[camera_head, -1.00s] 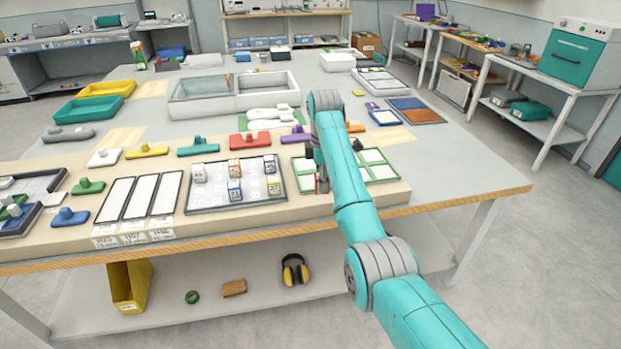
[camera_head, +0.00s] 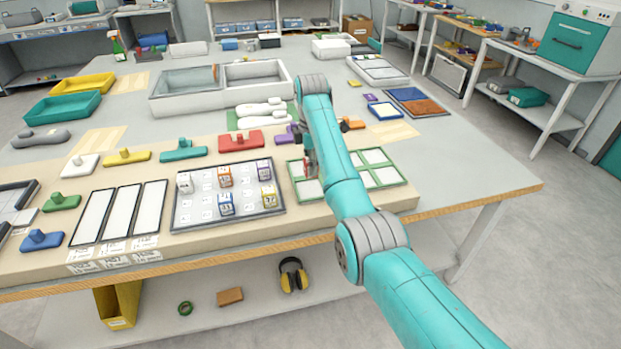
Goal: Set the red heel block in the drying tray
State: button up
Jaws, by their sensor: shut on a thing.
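My gripper (camera_head: 308,164) is mostly hidden behind my teal arm, above the left part of a green-framed tray. A small red patch shows at the fingers; it seems to be the red heel block, held shut in them, but most of it is hidden. The green-framed tray (camera_head: 392,182), which looks like the drying tray, has pale pads in several compartments. My arm covers its middle. I cannot tell whether the block touches the tray.
A grey-framed board (camera_head: 230,215) with several coloured, labelled blocks lies just left of the green-framed tray. A red handled piece (camera_head: 240,143) and a purple piece (camera_head: 283,139) lie behind. Three white panels (camera_head: 121,211) lie further left. The bench's front edge is close.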

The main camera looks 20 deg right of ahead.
jog(key=shift+f, duration=2.7)
jog(key=o, duration=1.2)
jog(key=shift+f, duration=0.1)
